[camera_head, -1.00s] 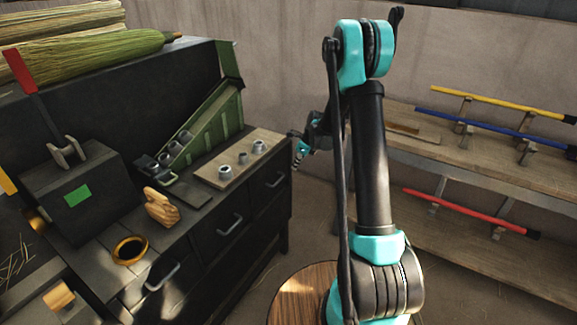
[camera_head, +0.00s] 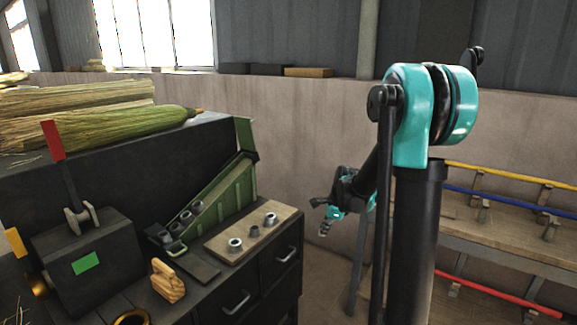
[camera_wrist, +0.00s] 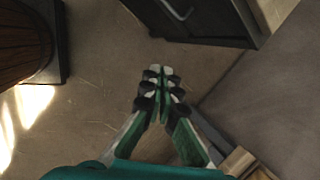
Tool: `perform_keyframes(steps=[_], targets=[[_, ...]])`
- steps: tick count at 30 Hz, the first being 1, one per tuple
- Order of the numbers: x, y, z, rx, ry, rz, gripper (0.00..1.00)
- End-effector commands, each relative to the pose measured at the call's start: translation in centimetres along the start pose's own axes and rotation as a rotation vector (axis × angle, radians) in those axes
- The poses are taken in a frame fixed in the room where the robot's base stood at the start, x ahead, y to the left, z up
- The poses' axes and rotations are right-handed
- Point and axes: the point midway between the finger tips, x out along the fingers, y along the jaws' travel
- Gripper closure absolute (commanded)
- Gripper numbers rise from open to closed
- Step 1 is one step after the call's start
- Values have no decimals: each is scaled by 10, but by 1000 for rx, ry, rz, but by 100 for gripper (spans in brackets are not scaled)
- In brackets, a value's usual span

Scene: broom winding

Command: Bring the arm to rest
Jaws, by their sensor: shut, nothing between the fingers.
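My gripper (camera_head: 325,228) shows small in the head view, beyond my upper arm and to the right of the dark workbench. In the wrist view my gripper (camera_wrist: 158,72) points at the bare floor, its fingertips together with nothing between them. The lower part of my arm is partly hidden behind my black and teal links in the head view.
The dark workbench (camera_head: 276,290) carries a wooden board (camera_head: 232,228) with grey fittings, a green sloped chute (camera_head: 215,198) and a wooden piece (camera_head: 167,282). Broom bundles (camera_head: 75,132) lie at upper left. Floor beneath my gripper is clear.

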Motion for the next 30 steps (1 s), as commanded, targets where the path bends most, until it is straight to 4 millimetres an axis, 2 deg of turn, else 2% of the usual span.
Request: perform_keyframes(steps=[1,3,9,18,21,24,30], targets=[[-10,18,-2,-98,14,-8,100],[-22,42,-6,-253,36,-15,100],[-46,110,-21,-697,106,-19,100],[-60,212,-47,-1336,215,26,100],[-60,236,-54,-1493,241,48,100],[-58,251,-59,-1598,257,65,100],[-58,260,-62,-1669,269,78,100]])
